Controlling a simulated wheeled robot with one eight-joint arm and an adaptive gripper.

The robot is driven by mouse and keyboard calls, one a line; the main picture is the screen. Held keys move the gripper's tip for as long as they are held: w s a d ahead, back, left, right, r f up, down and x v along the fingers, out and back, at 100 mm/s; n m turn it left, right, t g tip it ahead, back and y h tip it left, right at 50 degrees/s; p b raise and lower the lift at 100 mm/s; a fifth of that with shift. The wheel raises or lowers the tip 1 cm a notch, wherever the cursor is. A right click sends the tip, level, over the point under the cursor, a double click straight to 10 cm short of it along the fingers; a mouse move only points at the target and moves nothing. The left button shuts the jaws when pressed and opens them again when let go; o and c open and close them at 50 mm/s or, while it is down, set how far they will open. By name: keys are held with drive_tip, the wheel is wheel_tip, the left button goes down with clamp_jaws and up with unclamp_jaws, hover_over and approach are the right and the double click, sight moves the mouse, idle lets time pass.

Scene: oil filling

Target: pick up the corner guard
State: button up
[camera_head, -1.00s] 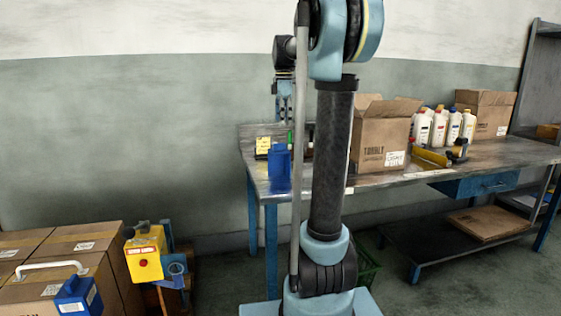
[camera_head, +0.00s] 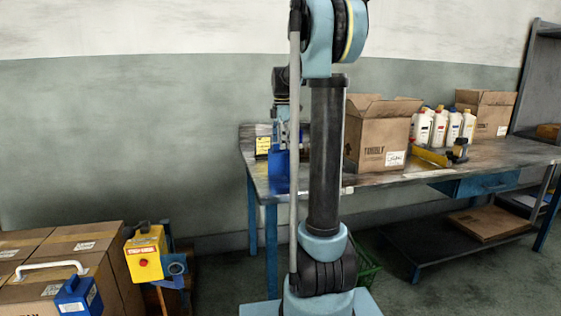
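A blue upright piece (camera_head: 279,172), probably the corner guard, stands near the left end of the workbench. My gripper (camera_head: 284,142) has its fingers pointing down, right at or just behind the top of this piece. My own arm partly covers the area, and the fingers are too small and dark to show whether they are open or touch the piece.
The workbench (camera_head: 440,176) bears a yellow box (camera_head: 263,146) left of the blue piece, an open carton (camera_head: 378,140) to the right, and several white bottles (camera_head: 468,126). Cartons (camera_head: 75,240) and a yellow control box (camera_head: 146,257) stand at the lower left.

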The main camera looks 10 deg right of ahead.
sight(279, 161)
wheel_tip(279, 161, down, 6)
drive_tip(key=shift+d+f, duration=0.2)
drive_tip(key=shift+f, duration=0.05)
idle(0.4)
drive_tip(key=c, duration=1.1)
